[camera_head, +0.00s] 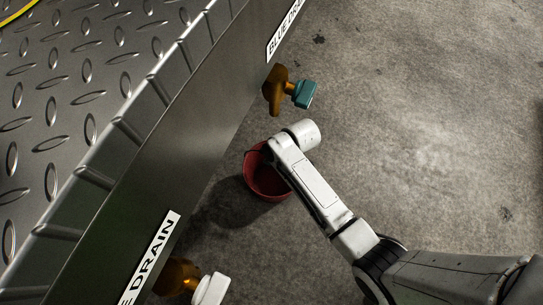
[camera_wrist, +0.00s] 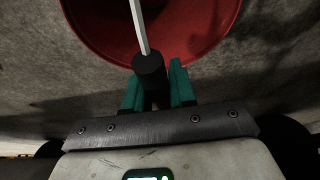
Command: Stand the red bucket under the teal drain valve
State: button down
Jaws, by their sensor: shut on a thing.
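The red bucket (camera_head: 263,181) is below and beside the loader's side panel in the head view, partly hidden by my arm. In the wrist view the red bucket (camera_wrist: 205,45) fills the top, and its pale handle with a black grip (camera_wrist: 149,66) runs down to my gripper (camera_wrist: 160,92). My teal-tipped fingers are shut on that grip. The teal drain valve (camera_head: 305,94) sticks out from the panel on a brass fitting (camera_head: 276,91), above the bucket in the picture. The bucket is apart from the valve in the picture. Whether it touches the floor I cannot tell.
A white-handled valve (camera_head: 211,290) sticks out of the same panel (camera_head: 150,165) at the bottom. Labels reading "BLUE DRAIN", cut off (camera_head: 284,28), and "E DRAIN" (camera_head: 152,262) are on the panel. Concrete floor (camera_head: 440,130) to the right is clear.

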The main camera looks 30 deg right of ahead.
jog(key=shift+r, duration=0.1)
jog(key=c, duration=0.9)
grip_release()
jog(key=p+v, duration=0.4)
jog(key=v, duration=0.3)
jog(key=shift+s+d+r, duration=0.1)
jog(key=shift+r, duration=0.1)
jog(key=s+d+r+m+g+h, duration=0.1)
jog(key=s+d+r+m, duration=0.1)
jog(key=s, duration=0.5)
jog(key=s+d+r+m+h, duration=0.1)
jog(key=s+d+r+m, duration=0.1)
jog(key=s+r, duration=0.3)
jog(key=s+d+r+m+g, duration=0.1)
jog(key=s+d+r+m, duration=0.1)
jog(key=s, duration=0.7)
jog(key=shift+d+r+m+g+h, duration=0.1)
jog(key=shift+r+m+g+h, duration=0.1)
jog(key=shift+r+m, duration=0.25)
jog(key=shift+d+r+m+g+h, duration=0.1)
jog(key=shift+d+r+m+h, duration=0.1)
jog(key=shift+r+m, duration=0.25)
